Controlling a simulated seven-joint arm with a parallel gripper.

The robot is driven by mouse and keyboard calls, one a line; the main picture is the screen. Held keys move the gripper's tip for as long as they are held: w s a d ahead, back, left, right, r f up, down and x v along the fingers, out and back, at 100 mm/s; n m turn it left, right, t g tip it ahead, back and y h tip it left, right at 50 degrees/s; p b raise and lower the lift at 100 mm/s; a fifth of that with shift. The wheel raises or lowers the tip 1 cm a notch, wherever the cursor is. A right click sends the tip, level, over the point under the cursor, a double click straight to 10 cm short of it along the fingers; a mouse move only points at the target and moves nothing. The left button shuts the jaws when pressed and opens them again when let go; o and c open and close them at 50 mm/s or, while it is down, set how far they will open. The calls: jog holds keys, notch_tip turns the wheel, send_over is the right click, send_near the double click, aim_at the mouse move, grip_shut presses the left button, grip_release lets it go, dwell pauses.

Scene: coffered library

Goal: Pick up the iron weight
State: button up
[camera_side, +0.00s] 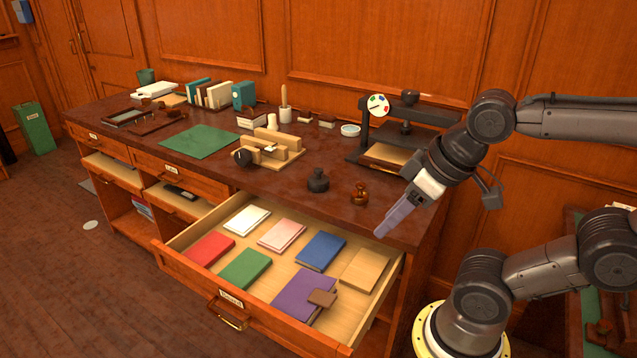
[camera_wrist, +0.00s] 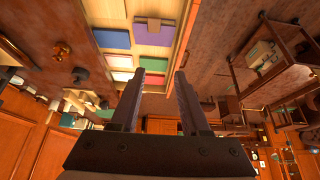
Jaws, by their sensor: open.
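The iron weight (camera_side: 318,180) is a dark, squat, knobbed piece standing upright on the desk top near its front edge, behind the open drawer. What looks like the same dark weight shows at the left of the wrist view (camera_wrist: 80,76). My gripper (camera_side: 387,228) is open and empty, to the right of the weight and lower in the picture, pointing down and left near the desk's front edge. In the wrist view, its two fingers (camera_wrist: 160,74) stand apart with nothing between them.
A brown knobbed piece (camera_side: 360,194) stands between the weight and my gripper. A dark press (camera_side: 408,116) is behind. The open drawer (camera_side: 172,262) holds several coloured books. A wooden stand (camera_side: 270,148) is left of the weight. Bare desk lies around the weight.

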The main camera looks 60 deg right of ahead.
dwell(0.4)
jog(key=o, duration=0.9)
jog(key=shift+c, duration=0.2)
